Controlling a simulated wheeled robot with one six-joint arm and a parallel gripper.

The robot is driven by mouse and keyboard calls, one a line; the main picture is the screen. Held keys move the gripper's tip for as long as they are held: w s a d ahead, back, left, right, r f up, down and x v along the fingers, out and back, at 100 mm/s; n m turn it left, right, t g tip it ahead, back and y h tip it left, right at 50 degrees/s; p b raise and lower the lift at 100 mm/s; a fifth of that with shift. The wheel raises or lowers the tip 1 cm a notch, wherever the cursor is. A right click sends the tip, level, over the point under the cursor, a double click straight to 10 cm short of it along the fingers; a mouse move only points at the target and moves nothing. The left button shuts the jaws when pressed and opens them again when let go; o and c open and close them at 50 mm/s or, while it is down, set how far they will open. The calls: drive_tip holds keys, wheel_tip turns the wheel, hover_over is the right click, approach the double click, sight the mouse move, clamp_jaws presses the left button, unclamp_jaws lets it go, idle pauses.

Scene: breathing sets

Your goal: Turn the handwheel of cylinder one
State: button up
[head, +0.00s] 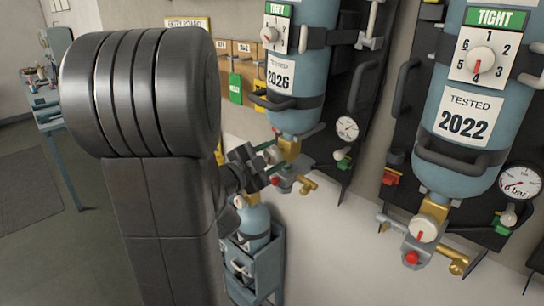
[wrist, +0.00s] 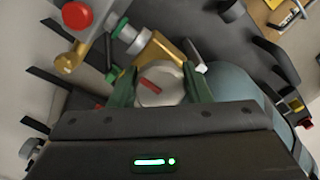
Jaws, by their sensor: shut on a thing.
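The cylinder marked 2026 (head: 294,110) hangs upside down on a dark backboard in the head view, its valve at the bottom. In the wrist view its pale round handwheel (wrist: 158,98) with a red mark sits between the two green fingers of my gripper (wrist: 161,84). My gripper (head: 278,160) is shut on this wheel, one finger on each side. In the head view the wheel is mostly hidden by the gripper. The brass valve parts (wrist: 168,50) and a red knob (wrist: 77,15) lie beyond the wheel. No cylinder number can be made out.
A second blue cylinder marked 2022 (head: 464,115) hangs on the right, with its own handwheel (head: 424,229) and gauge (head: 519,181). A gauge (head: 346,128) sits right of the gripped valve. A blue holder (head: 262,270) with a small cylinder stands below my gripper.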

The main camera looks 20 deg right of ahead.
drive_tip(key=o, duration=1)
drive_tip(key=b+v, duration=0.1)
drive_tip(key=v, duration=1.2)
drive_tip(key=shift+s+a+b, duration=0.2)
drive_tip(key=shift+a+b, duration=0.15)
drive_tip(key=shift+d, duration=0.1)
